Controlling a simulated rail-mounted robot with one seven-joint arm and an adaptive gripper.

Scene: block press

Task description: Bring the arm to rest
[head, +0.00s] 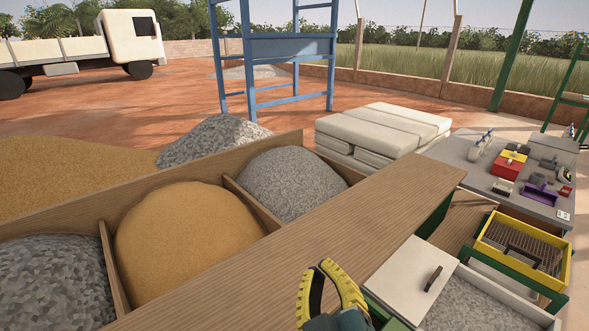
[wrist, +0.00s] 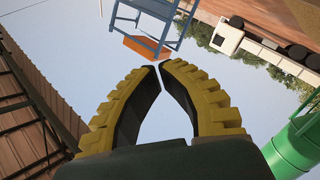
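My gripper (head: 320,267) has yellow ribbed fingers with black inner pads. It stands low in the middle of the head view, fingers pointing up, in front of the wooden bench. In the wrist view my gripper (wrist: 160,66) has its fingertips drawn together with only a thin gap between them. The fingers bow apart lower down, and nothing is held between them. Sky shows through the space between the fingers. The rest of my arm is mostly out of the head view.
The wooden bench (head: 318,238) runs close beside my gripper, with bins of sand (head: 185,235) and gravel (head: 290,182) behind it. At right are a pale lid (head: 410,276) with a black handle, a yellow-framed box (head: 520,250) and a grey table (head: 470,150) of tools.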

